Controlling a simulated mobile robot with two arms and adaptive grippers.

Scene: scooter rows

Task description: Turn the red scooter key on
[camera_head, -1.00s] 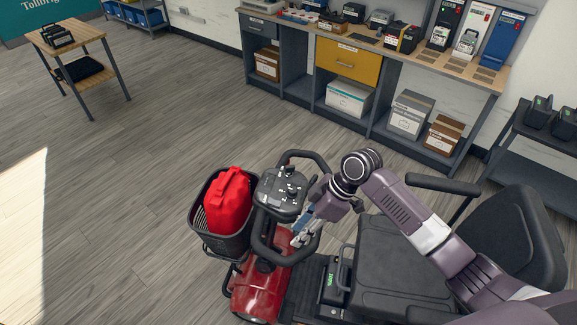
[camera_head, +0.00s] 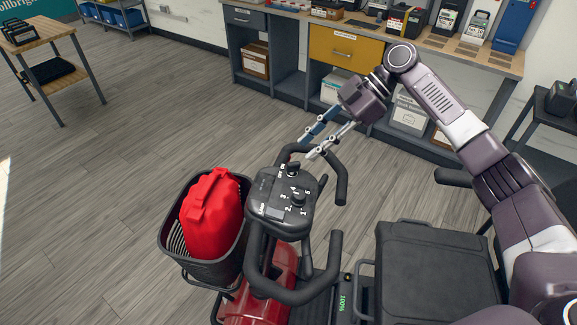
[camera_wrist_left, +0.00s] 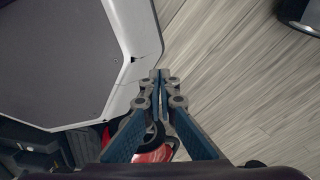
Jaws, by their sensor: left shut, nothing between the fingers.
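The red scooter (camera_head: 262,295) stands at the lower middle of the head view. Its dark control panel (camera_head: 268,212) has a numbered dial (camera_head: 298,197) and a small dark knob (camera_head: 293,169) by ON/OFF lettering, which looks like the key. Its exact angle is too small to tell. My right gripper (camera_head: 306,150) is just above and beyond that knob, fingers apart, nothing between them; I cannot tell whether it touches. My left gripper (camera_wrist_left: 160,76) shows in the left wrist view, shut and empty, beside a grey-white panel.
Black handlebars (camera_head: 337,265) loop around the panel. A green 100% readout (camera_head: 342,303) shows near the seat.

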